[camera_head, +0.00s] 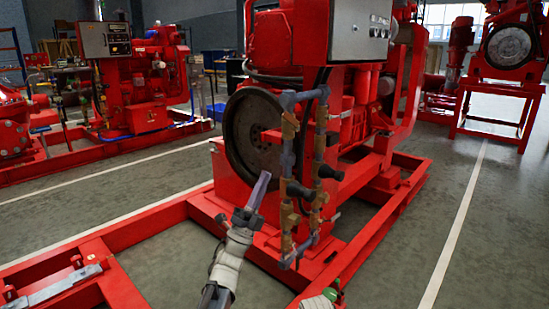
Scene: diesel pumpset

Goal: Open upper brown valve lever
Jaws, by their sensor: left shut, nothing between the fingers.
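A pipe assembly stands upright in front of the red pumpset, with two vertical runs and brass-brown fittings. An upper brown valve body (289,125) is on its left run, and a lower brown one (286,216) is below it. The lever of the upper valve is too small to make out clearly. My left gripper (264,176) is shut and empty. It points up in front of the dark flywheel, left of the pipes and lower in the picture than the upper valve. It appears apart from the pipes. My right gripper's fingers do not show.
The large dark flywheel (252,132) is behind my left gripper. A grey control box (352,32) is above the pipes. Red base-frame beams (150,222) run low around the pumpset. A small white and green part (322,299) shows at the bottom edge. Open floor (450,210) lies right.

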